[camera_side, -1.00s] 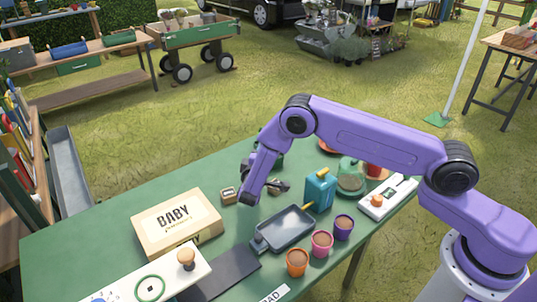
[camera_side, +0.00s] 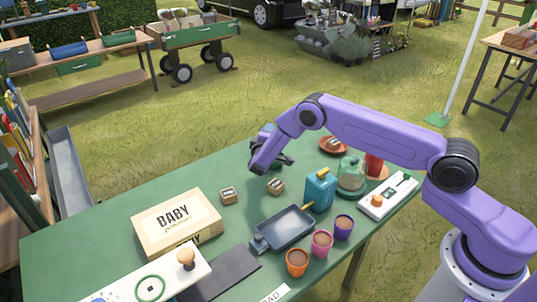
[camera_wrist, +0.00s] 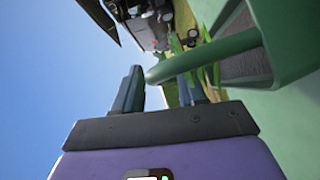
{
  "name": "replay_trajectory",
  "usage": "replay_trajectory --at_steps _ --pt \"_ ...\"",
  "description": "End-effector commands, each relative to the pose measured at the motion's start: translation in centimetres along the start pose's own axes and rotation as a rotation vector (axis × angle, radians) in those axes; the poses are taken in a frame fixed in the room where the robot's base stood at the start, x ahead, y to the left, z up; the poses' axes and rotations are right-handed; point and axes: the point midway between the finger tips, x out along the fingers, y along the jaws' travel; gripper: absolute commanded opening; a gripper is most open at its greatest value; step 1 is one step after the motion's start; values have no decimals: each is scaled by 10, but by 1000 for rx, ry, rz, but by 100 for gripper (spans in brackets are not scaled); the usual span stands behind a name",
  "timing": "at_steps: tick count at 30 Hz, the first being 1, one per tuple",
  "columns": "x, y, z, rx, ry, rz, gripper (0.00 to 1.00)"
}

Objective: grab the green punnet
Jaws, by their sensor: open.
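My gripper (camera_side: 272,164) is low over the far edge of the green table in the side view, jaws apart. In the wrist view my gripper (camera_wrist: 158,88) has its two dark fingers spread, with the rounded end of a green handle showing between them. The handle belongs to a green container, which I take to be the green punnet (camera_wrist: 290,35), at the right with a dark grey inside. I cannot tell whether the fingers touch it. In the side view the punnet is mostly hidden behind my gripper and wrist.
A blue can (camera_side: 320,190), a grey tray (camera_side: 285,228), a glass cloche (camera_side: 352,174) and a red dish (camera_side: 333,146) are to the right.

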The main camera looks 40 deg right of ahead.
Motion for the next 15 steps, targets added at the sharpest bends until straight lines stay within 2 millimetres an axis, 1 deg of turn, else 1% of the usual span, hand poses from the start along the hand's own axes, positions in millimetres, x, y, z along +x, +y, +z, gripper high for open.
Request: replay_trajectory --at_steps 3,8,9,11,12,13,15 --pt "5 0 0 0 0 0 41" --pt "5 0 0 0 0 0 41" --pt "5 0 0 0 0 0 38" --pt "5 0 0 0 0 0 18" --pt "5 0 0 0 0 0 5" --pt "5 0 0 0 0 0 0" --pt "5 0 0 0 0 0 0"
